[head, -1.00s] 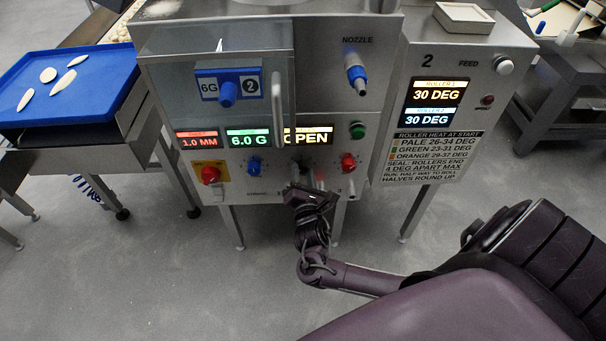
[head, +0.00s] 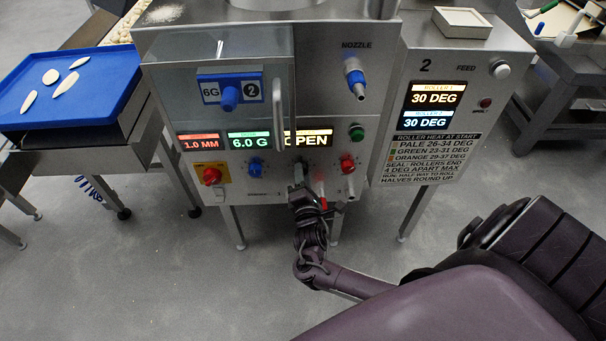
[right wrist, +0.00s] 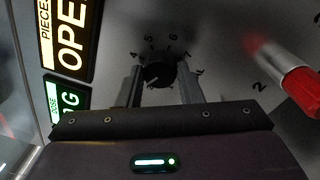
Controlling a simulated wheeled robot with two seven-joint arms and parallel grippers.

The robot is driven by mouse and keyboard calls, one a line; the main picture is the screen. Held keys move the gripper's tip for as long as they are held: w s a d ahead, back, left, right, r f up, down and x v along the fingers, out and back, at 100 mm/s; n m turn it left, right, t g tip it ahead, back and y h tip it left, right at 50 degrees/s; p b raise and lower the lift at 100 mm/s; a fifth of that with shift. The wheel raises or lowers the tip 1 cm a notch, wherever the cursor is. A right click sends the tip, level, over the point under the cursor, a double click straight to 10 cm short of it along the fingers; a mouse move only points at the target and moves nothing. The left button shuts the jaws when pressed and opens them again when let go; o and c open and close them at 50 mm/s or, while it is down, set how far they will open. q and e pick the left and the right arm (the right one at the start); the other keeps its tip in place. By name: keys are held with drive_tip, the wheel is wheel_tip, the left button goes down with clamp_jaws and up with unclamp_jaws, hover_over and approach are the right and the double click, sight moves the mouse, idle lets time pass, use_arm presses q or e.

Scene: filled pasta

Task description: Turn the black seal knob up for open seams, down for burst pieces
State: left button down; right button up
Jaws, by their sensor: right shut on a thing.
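The black seal knob (right wrist: 160,73) sits on the machine's front, inside a ring of printed numbers in the right wrist view. My right gripper (right wrist: 162,84) has one finger on each side of it and is shut on it. In the head view the right gripper (head: 302,190) reaches up to the lower panel and mostly hides the knob. The pieces display (head: 308,138) reads OPEN; it also shows in the right wrist view (right wrist: 72,35). My left gripper is not in view.
A blue knob (head: 255,166) is left of the gripper, a red knob (head: 347,164) right. A red-tipped part (right wrist: 300,85) is close to my right finger. Roller displays (head: 432,107) both read 30 DEG. A blue tray (head: 100,62) with several pale pieces stands left.

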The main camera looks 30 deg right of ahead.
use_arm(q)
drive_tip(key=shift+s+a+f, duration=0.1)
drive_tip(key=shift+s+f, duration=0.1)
use_arm(e)
drive_tip(key=m, duration=1.2)
drive_tip(key=shift+f+h, duration=0.15)
drive_tip(key=shift+h, duration=0.25)
drive_tip(key=shift+m, duration=0.3)
drive_tip(key=o, duration=1)
drive_tip(key=shift+a, duration=0.1)
